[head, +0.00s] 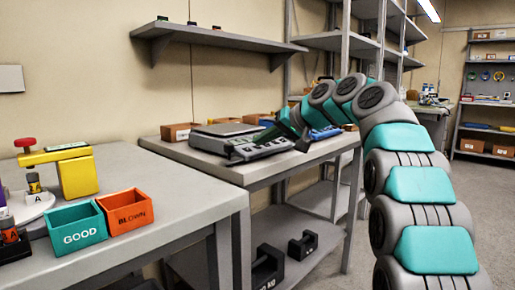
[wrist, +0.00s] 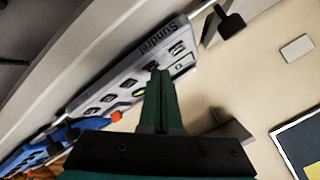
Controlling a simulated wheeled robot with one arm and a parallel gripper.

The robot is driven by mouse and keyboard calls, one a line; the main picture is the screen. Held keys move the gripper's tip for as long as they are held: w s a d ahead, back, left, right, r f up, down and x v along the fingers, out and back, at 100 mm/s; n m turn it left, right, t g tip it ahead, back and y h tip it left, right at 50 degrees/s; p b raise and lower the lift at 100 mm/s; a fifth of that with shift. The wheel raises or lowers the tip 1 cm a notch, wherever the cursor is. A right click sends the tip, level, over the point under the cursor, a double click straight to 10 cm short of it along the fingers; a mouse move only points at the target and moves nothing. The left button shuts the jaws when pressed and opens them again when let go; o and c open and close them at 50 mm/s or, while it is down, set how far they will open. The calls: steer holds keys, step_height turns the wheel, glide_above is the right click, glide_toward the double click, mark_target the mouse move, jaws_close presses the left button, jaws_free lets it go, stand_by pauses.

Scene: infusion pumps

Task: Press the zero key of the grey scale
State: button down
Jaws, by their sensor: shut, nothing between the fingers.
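The grey scale (head: 242,148) sits on the middle table in the head view, with a flat weighing plate and a sloped front panel. My gripper (head: 270,134) is at the right part of that panel. In the wrist view the scale's light grey panel (wrist: 128,84) runs diagonally, with "Sundrel" lettering, a small display and several dark keys. My shut, empty green fingers (wrist: 158,76) overlap the panel near the keys. I cannot tell whether the tips touch it. The key labels are too small to read, so I cannot tell which is the zero key.
A blue object (head: 326,132) lies right of the scale, and a brown box (head: 178,132) stands left of it. The near table holds a teal GOOD bin (head: 78,227), an orange BLOWN bin (head: 127,213) and a yellow device (head: 78,175). A wall shelf (head: 215,38) hangs above.

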stand_by(0.4)
steer(key=shift+s+d+r+p, duration=0.1)
steer(key=shift+s+r+p, duration=0.05)
steer(key=shift+r+p, duration=0.45)
steer(key=r+p, duration=0.2)
steer(key=r, duration=0.1)
steer(key=d+r+p, duration=0.1)
steer(key=r, duration=0.1)
steer(key=shift+s+p, duration=0.35)
steer(key=shift+s, duration=0.05)
steer(key=shift+f, duration=0.1)
stand_by(0.4)
